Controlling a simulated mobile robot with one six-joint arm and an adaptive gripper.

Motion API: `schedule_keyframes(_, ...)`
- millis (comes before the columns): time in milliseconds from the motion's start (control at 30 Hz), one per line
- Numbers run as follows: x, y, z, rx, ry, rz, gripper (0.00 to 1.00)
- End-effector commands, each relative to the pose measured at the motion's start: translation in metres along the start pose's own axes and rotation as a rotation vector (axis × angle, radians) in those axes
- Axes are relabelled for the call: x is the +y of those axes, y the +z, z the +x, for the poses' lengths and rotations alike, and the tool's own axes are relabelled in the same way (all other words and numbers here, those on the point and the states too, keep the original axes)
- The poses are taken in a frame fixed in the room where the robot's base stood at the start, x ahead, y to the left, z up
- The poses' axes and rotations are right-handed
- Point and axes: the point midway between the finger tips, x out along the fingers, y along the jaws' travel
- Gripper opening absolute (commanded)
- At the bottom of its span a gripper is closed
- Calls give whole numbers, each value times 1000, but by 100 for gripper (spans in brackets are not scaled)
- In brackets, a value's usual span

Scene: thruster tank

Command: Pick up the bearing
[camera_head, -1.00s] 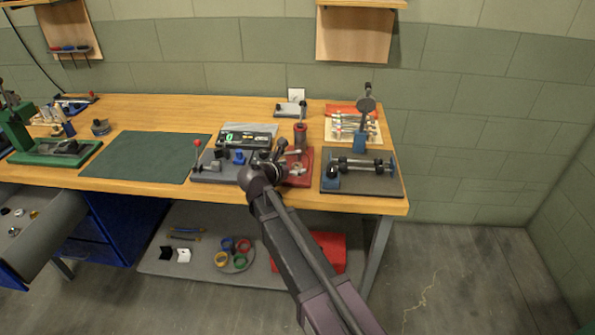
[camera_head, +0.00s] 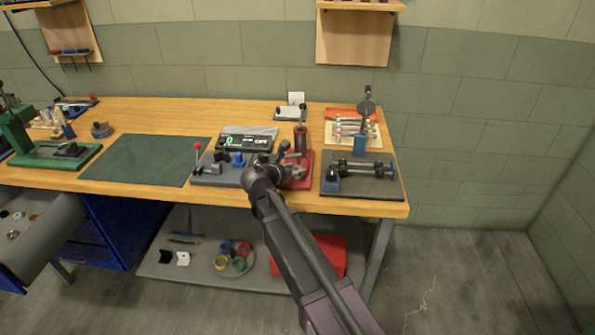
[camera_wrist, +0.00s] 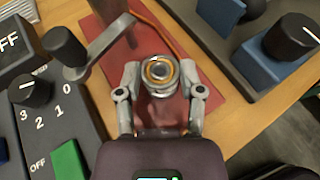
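The bearing (camera_wrist: 160,72) shows in the wrist view as a round metal ring with a copper-coloured inner ring, above the red plate (camera_wrist: 196,62). My gripper (camera_wrist: 159,76) is open, with one finger on each side of the bearing. In the head view my gripper (camera_head: 292,172) is over the red plate (camera_head: 304,182) at the front of the bench. There the bearing cannot be made out clearly among the fingers.
A grey control unit (camera_wrist: 50,125) with knobs and a green button is close on the left. A lever arm (camera_wrist: 105,42) reaches near the left finger. A dark plate with a blue block (camera_wrist: 258,62) is on the right. A green mat (camera_head: 148,158) lies bare to the left.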

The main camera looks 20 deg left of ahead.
Motion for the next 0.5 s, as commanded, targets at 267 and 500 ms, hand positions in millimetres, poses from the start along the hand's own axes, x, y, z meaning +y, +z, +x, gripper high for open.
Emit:
schedule_keyframes(267, 0, 0, 0, 1, 0, 0, 0)
schedule_keyframes(500, 0, 2, -1, 1, 0, 0, 0)
